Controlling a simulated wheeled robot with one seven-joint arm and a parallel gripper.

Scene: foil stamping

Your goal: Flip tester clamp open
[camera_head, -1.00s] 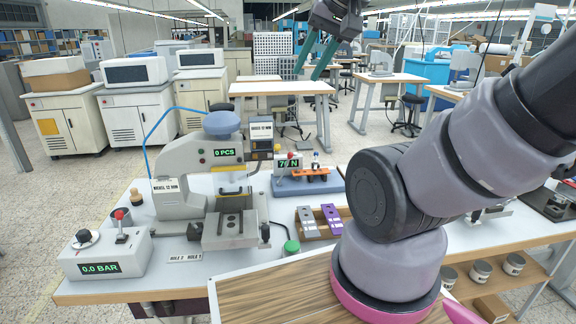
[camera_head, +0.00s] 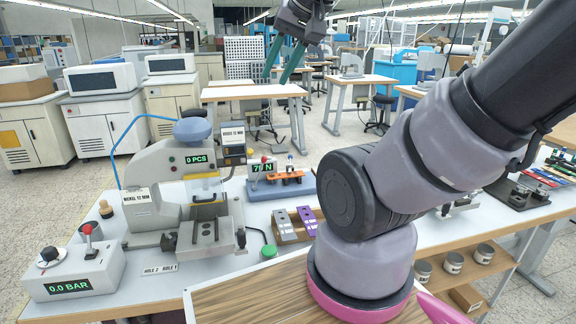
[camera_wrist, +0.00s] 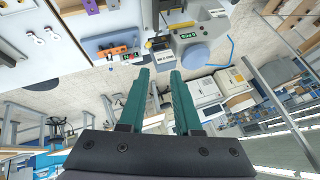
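The tester (camera_head: 284,188) has a blue base, a green-lit display reading about 79 N and a small red knob. It stands on the work table, right of the stamping press. An orange part, which looks like its clamp (camera_head: 284,176), lies level along it; I cannot tell whether it is open or shut. In the wrist view the tester (camera_wrist: 100,42) shows upside down at upper left, with the orange part (camera_wrist: 112,51) visible. My gripper (camera_head: 277,80), with two green fingers, is raised well away from the tester. In the wrist view its fingers (camera_wrist: 160,74) are apart with nothing between them.
The stamping press (camera_head: 165,180) stands left of the tester. A pressure box (camera_head: 72,276) reading 0.0 BAR is at front left. A wooden holder with grey and purple pieces (camera_head: 306,222) lies in front of the tester. The air above the tester looks clear.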

